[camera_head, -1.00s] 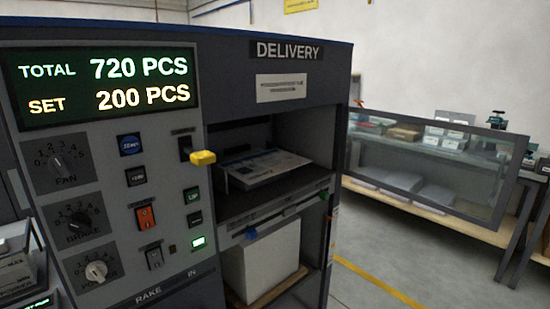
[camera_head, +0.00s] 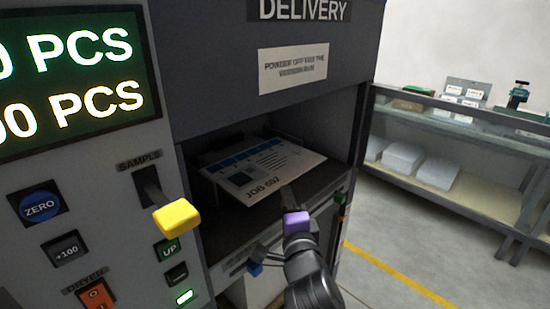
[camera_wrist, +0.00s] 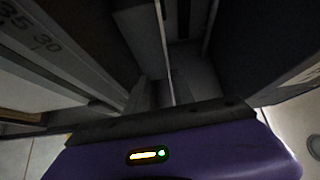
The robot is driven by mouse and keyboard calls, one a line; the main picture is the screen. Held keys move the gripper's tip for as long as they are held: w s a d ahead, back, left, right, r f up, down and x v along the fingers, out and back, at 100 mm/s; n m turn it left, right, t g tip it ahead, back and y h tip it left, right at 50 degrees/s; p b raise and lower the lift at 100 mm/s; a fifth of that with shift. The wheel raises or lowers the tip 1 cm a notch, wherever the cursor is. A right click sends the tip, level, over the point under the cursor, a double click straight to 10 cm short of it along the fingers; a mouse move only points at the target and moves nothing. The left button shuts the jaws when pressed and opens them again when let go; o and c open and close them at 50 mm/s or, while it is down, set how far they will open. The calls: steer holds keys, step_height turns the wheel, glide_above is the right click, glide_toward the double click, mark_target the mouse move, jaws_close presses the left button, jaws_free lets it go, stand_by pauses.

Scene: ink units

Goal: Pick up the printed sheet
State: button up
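The printed sheet (camera_head: 262,168), white with blue blocks and the text "JOB 602", lies on top in the delivery bay in the head view. My gripper (camera_head: 288,192), with a purple body, is at the front of the bay, its grey fingers by the sheet's near right edge. Whether they touch the sheet is unclear. In the wrist view, a thin pale edge runs down the middle to the grey fingers (camera_wrist: 170,94). I cannot tell whether they are apart or closed on it.
The dark bay walls and roof enclose the sheet. A yellow-knobbed lever (camera_head: 173,217) sticks out from the control panel at left.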

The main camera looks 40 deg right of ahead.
mark_target(284, 174)
steer(key=shift+m, duration=0.3)
steer(key=w+d, duration=0.1)
steer(key=w+d+r+p, duration=0.1)
steer(key=w+d, duration=0.1)
steer(key=p+x, duration=0.1)
steer(key=x, duration=0.1)
steer(key=p+x, duration=0.1)
steer(key=x, duration=0.1)
steer(key=shift+d+r+p, duration=0.15)
steer(key=shift+r+p, duration=0.15)
steer(key=shift+r, duration=0.1)
steer(key=shift+w+d+f, duration=0.15)
steer(key=shift+w+d, duration=0.15)
steer(key=shift+w, duration=0.1)
jaws_close()
